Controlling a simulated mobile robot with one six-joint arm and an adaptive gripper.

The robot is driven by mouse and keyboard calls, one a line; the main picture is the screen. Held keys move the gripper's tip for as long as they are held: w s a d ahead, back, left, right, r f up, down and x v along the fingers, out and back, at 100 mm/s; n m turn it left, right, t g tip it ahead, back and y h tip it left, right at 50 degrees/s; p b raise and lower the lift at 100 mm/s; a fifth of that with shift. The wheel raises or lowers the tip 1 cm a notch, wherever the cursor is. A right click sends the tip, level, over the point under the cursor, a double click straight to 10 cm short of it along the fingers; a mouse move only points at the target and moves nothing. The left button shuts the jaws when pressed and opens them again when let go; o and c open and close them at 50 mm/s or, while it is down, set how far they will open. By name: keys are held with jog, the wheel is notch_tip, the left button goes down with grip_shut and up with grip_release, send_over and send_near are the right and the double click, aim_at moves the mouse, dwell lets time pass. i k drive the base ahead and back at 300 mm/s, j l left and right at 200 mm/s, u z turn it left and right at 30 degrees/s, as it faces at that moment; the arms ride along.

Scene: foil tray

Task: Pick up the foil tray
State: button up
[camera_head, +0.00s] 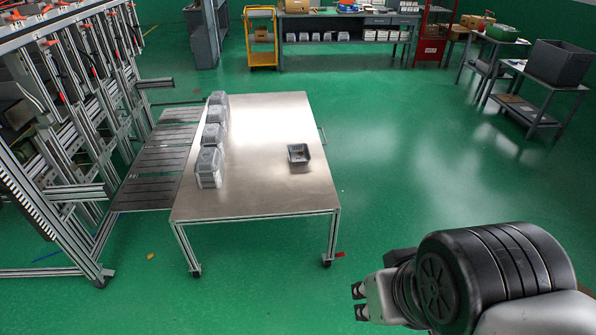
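Several silvery-grey tray-like containers (209,166) stand in a row along the left side of the metal table (260,190). A small dark grey open tray (299,153) sits alone on the right half of the table. I cannot tell for sure which of these is the foil tray. My gripper (358,301) is at the lower right of the view, in front of the table and to its right, apart from it. Two short dark fingertips show with a gap between them, and nothing is seen between them.
A metal frame rack (75,110) stands close to the table's left side. A workbench (345,30) and a yellow cart (262,38) stand at the back. Side tables with a dark bin (558,62) stand at the right. The green floor between is clear.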

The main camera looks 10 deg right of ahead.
aim_at(299, 154)
jog(key=i+l, duration=0.1)
jog(key=i, duration=0.45)
jog(key=i+j+z, duration=0.3)
jog(key=i+j, duration=0.25)
jog(key=i, duration=0.15)
jog(key=i+j+z, duration=0.15)
jog(key=i+j, duration=0.15)
jog(key=i+j+z, duration=0.35)
jog(key=i+j, duration=0.25)
jog(key=j, duration=0.25)
jog(key=i+j+z, duration=0.15)
jog(key=j, duration=0.3)
jog(key=i+j+z, duration=0.15)
jog(key=i+j, duration=0.15)
jog(key=j, duration=0.15)
